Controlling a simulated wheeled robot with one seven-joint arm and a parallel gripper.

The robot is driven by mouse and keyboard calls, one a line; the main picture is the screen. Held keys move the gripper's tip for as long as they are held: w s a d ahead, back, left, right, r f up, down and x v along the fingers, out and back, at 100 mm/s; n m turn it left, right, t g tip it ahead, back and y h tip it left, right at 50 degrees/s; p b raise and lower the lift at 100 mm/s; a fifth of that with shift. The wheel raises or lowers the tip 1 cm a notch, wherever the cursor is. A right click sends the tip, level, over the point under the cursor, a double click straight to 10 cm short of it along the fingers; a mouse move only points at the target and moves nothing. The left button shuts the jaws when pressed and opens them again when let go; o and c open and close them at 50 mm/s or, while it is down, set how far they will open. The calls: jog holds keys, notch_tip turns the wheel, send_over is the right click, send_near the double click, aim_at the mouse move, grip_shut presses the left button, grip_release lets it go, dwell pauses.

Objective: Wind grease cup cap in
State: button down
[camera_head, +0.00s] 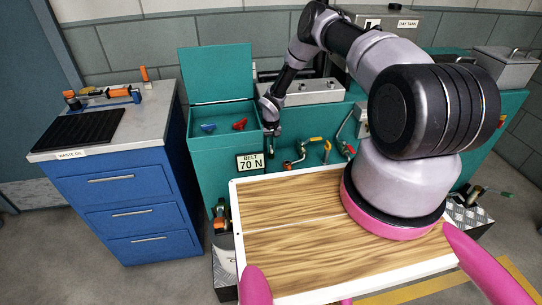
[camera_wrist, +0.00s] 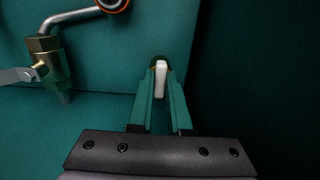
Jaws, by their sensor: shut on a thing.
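My gripper (camera_wrist: 160,92) is shut in the wrist view on a small pale upright piece (camera_wrist: 161,78) with a dark, brassy rim behind it. I take this to be the grease cup cap; its body and thread are mostly hidden between the fingers. In the head view my gripper (camera_head: 271,132) is small, at the front of the teal cabinet, just right of the open-lidded bin. The cap cannot be made out there.
A brass valve (camera_wrist: 43,55) with a bent pipe and a lever sits left of my fingers. An open teal bin (camera_head: 222,127) holds blue and red pieces. Red- and yellow-handled valves (camera_head: 315,142) stand to the right. A blue drawer cabinet (camera_head: 120,190) is at left.

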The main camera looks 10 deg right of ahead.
dwell(0.4)
jog(key=m, duration=0.4)
jog(key=shift+m, duration=0.4)
jog(key=shift+m, duration=0.5)
jog(key=c, duration=1.2)
grip_release()
jog(key=shift+m, duration=0.4)
jog(key=o, duration=0.4)
jog(key=shift+o, duration=0.2)
jog(key=shift+r, duration=4)
